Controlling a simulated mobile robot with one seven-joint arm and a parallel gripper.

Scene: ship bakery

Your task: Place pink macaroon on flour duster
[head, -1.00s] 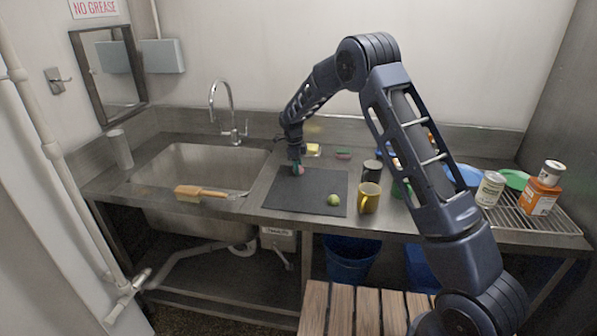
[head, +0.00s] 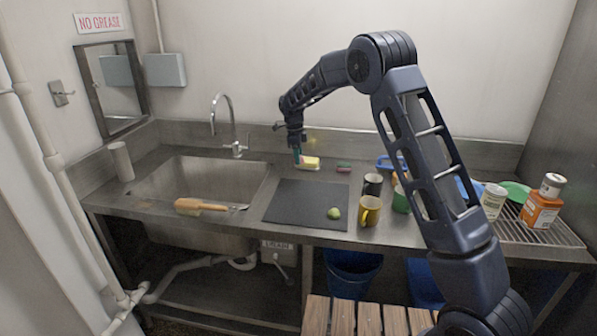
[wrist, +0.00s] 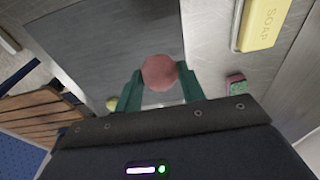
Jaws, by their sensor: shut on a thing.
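The pink macaroon (wrist: 158,72) is between the green fingertips of my gripper (wrist: 160,90) in the wrist view. My gripper (head: 298,158) is shut on it. In the head view the gripper is raised behind the back edge of the dark mat, and the macaroon is too small to make out there. The flour duster, a brush with a wooden handle (head: 202,206), appears to be the one lying across the front edge of the sink, left of the mat and well apart from my gripper.
The dark mat (head: 298,203) bears a green round item (head: 334,213). A yellow soap bar (wrist: 262,22) and a pink-and-green block (wrist: 236,86) lie at the back. The sink (head: 205,180) is at left.

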